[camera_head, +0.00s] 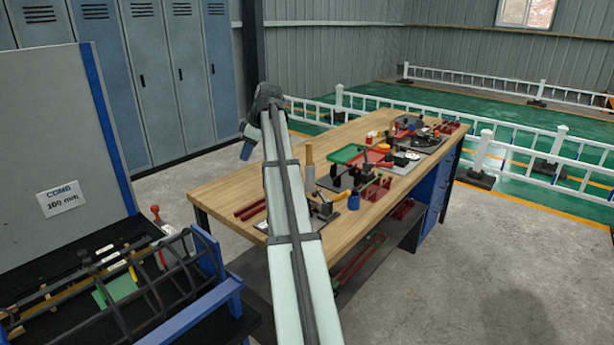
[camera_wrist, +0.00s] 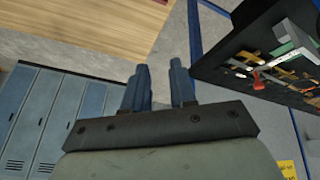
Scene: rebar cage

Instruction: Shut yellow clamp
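My gripper (camera_wrist: 159,68) shows two blue fingers in the wrist view, standing apart with nothing between them. In the head view its blue end (camera_head: 247,145) hangs in the air beyond the left end of the workbench, away from the rebar cage (camera_head: 165,285). The cage lies at lower left in a dark fixture with blue end plates. Small yellow pieces show there, one upright yellow piece (camera_head: 133,275) among them. I cannot tell which is the yellow clamp or whether it is open. A red-handled clamp (camera_head: 156,213) stands at the cage's back. The fixture also shows in the wrist view (camera_wrist: 225,52).
A wooden workbench (camera_head: 230,188) carries tools, a green tray (camera_head: 345,153) and red parts. A grey panel (camera_head: 60,130) with a "COMB 100 mm" label rises behind the cage. Blue lockers (camera_head: 150,80) line the wall. White railings (camera_head: 480,150) stand at right. The concrete floor at right is clear.

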